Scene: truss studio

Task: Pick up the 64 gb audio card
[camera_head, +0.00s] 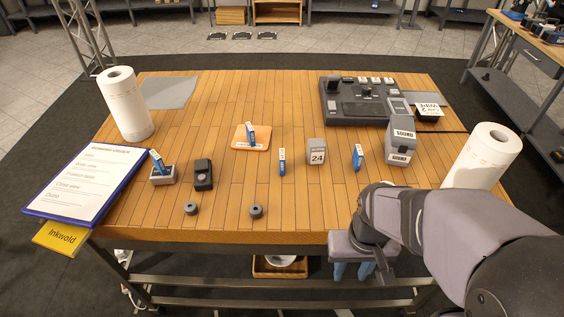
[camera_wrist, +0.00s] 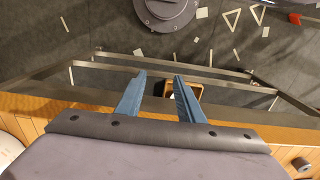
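Several small blue cards with white labels stand on the wooden table (camera_head: 230,205); their print is too small to read, so I cannot tell which is the 64 gb audio card. One blue card (camera_head: 157,161) stands tilted in a grey holder (camera_head: 163,178) at the left. Another blue card (camera_head: 249,135) stands on an orange pad (camera_head: 241,144). A third blue card (camera_head: 282,162) stands mid-table, and one more blue card (camera_head: 357,158) stands right of the grey "24" block (camera_head: 317,152). My gripper (camera_head: 352,270) hangs off the table's front edge, with its fingers (camera_wrist: 159,78) apart and empty.
Paper rolls stand at left (camera_head: 126,103) and right (camera_head: 482,157). A black console (camera_head: 358,102) and grey "SOUND" boxes (camera_head: 401,146) occupy the right. A black device (camera_head: 203,175) and dark round knobs (camera_head: 190,208) (camera_head: 256,211) sit at front left. A clipboard (camera_head: 90,184) overhangs the left edge.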

